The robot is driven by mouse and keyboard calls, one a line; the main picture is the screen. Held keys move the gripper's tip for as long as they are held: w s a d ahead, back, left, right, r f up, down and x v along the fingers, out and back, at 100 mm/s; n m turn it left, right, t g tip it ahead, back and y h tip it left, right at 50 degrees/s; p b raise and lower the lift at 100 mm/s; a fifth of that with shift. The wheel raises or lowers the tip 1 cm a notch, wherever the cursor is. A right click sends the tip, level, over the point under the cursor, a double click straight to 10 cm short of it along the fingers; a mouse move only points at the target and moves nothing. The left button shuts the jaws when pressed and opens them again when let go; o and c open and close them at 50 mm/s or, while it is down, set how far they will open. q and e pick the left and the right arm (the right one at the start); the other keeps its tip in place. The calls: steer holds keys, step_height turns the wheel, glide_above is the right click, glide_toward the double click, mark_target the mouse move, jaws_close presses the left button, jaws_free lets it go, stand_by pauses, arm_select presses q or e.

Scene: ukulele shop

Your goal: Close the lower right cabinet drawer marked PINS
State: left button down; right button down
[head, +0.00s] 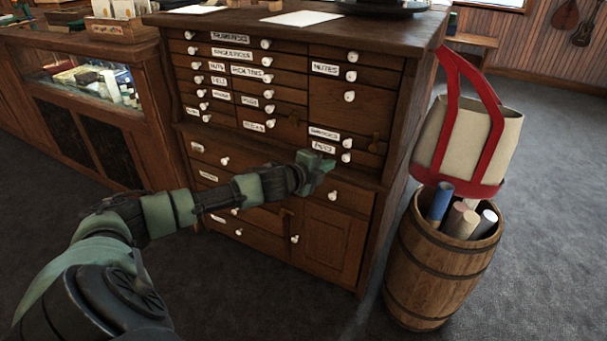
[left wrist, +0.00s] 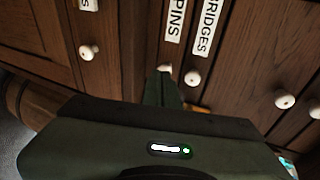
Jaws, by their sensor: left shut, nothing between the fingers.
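The drawer marked PINS (head: 327,157) is the lowest small drawer at the right of the wooden cabinet, under the one marked BRIDGES. It has a white label and a round white knob (head: 346,157). I cannot tell how far its front stands out. My left gripper (head: 328,164) is shut and empty, just in front of and beside the PINS drawer, left of its knob. In the left wrist view the fingertips (left wrist: 163,76) point at the PINS label (left wrist: 175,20) and partly cover the knob below it. Whether they touch the drawer is unclear. My right gripper is out of view.
A barrel (head: 437,262) with rolled tubes stands right of the cabinet, beside a cream bag with red straps (head: 470,135). A glass display case (head: 100,85) is at the left. Cabinet doors and drawers sit below the gripper. Carpet at the right is clear.

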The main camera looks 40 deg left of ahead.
arm_select(q)
steer(key=v, duration=0.9)
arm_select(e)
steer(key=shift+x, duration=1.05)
